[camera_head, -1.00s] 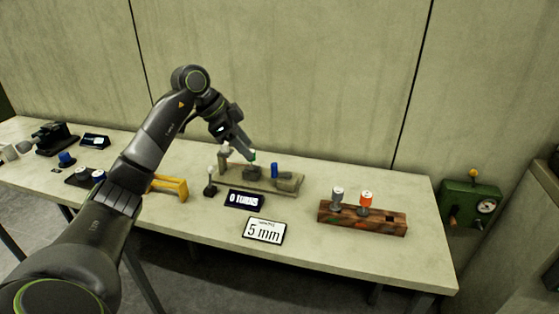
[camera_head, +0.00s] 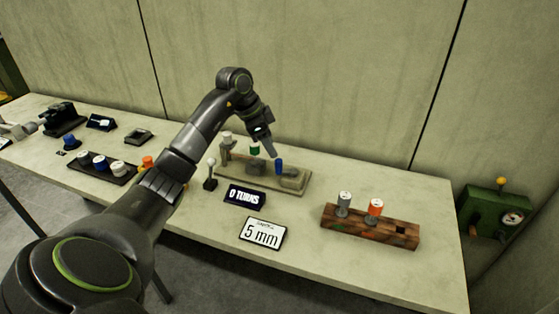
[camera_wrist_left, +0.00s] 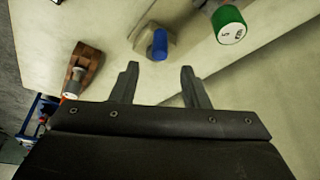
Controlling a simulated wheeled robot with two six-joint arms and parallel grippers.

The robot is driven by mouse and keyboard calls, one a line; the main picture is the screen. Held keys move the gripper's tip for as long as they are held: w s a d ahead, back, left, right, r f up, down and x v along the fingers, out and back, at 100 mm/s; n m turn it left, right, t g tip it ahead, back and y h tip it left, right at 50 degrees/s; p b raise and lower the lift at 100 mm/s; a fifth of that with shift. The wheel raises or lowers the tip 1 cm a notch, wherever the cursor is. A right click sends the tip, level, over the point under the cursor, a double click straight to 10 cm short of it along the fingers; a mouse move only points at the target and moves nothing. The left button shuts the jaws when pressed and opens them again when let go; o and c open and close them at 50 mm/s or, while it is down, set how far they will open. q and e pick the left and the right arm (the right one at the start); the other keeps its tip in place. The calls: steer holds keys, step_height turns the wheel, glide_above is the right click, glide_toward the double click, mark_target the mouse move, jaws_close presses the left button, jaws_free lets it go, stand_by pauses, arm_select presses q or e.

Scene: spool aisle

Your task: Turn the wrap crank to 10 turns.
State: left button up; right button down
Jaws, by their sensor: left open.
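A grey-beige wrap fixture (camera_head: 300,186) sits on the bench behind a dark display (camera_head: 244,196) that reads "0 TURNS". The fixture carries a green-topped piece (camera_head: 254,149) and an upright blue peg (camera_head: 279,167), which looks like the crank's handle. My left gripper (camera_head: 271,152) is above the fixture, close to the blue peg, pointing down. In the left wrist view its fingers (camera_wrist_left: 158,86) are apart with nothing between them. There the blue peg (camera_wrist_left: 159,44) stands on its beige arm just beyond the fingertips. The green piece (camera_wrist_left: 229,24) is up and right. My right gripper is out of view.
A black lever with a white ball (camera_head: 210,174) stands left of the display. A "5 mm" card (camera_head: 262,233) is in front. A wooden rack (camera_head: 369,231) with grey and orange spools is right. A dark tray (camera_head: 103,172) of spools is left. A green box (camera_head: 492,213) is far right.

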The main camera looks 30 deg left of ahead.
mark_target(278, 160)
arm_select(q)
steer(key=x, duration=0.6)
steer(key=shift+d+f, duration=0.1)
steer(key=shift+w+d+f, duration=0.15)
steer(key=shift+w+f, duration=0.05)
steer(key=shift+f, duration=0.45)
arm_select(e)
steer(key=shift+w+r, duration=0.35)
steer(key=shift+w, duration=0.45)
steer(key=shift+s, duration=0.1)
arm_select(q)
steer(key=shift+c, duration=0.4)
jaws_close()
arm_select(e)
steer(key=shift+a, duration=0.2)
arm_select(q)
steer(key=shift+w, duration=0.1)
